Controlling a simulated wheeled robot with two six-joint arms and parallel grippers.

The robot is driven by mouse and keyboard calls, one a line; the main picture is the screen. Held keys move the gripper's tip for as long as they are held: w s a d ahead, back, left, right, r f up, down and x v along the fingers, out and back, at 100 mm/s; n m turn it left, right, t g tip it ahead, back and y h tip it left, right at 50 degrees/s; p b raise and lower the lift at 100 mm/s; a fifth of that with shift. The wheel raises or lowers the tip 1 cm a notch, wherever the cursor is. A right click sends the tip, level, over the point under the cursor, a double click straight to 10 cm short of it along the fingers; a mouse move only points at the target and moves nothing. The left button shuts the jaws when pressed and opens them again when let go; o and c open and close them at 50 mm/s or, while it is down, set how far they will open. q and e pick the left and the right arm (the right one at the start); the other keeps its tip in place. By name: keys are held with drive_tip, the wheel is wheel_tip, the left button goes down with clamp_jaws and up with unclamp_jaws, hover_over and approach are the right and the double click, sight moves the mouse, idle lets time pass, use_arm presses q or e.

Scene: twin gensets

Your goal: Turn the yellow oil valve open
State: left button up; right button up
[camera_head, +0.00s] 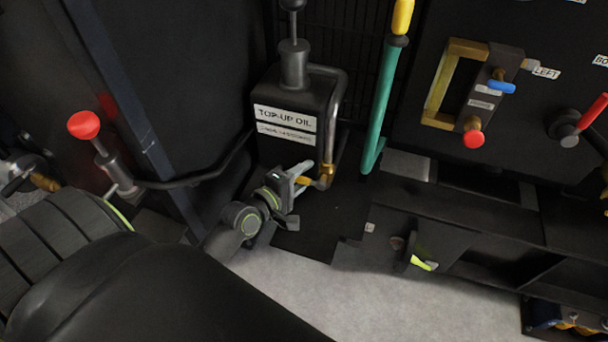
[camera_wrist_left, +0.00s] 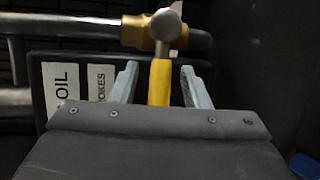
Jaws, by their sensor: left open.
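The yellow oil valve handle (camera_head: 304,181) sits on a brass valve body (camera_head: 326,177) at the lower end of the grey pipe beside the top-up oil tank (camera_head: 291,112). My left gripper (camera_head: 303,177) is at the valve with its fingers reaching toward the handle. In the left wrist view the yellow handle (camera_wrist_left: 159,83) stands between the two open fingers of the gripper (camera_wrist_left: 153,84), with a gap on each side. The handle's near end is hidden behind the gripper body. The brass body (camera_wrist_left: 147,32) is beyond the fingertips. My right gripper is not in view.
A grey pipe (camera_head: 339,112) runs down the tank's right side. A teal lever (camera_head: 382,100) with a yellow grip stands to its right. A red-knobbed pump (camera_head: 84,125) is at the left. Grey floor (camera_head: 360,295) is clear in front.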

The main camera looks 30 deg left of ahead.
use_arm(q)
drive_tip(key=shift+w, duration=0.25)
drive_tip(key=shift+c, duration=0.8)
clamp_jaws()
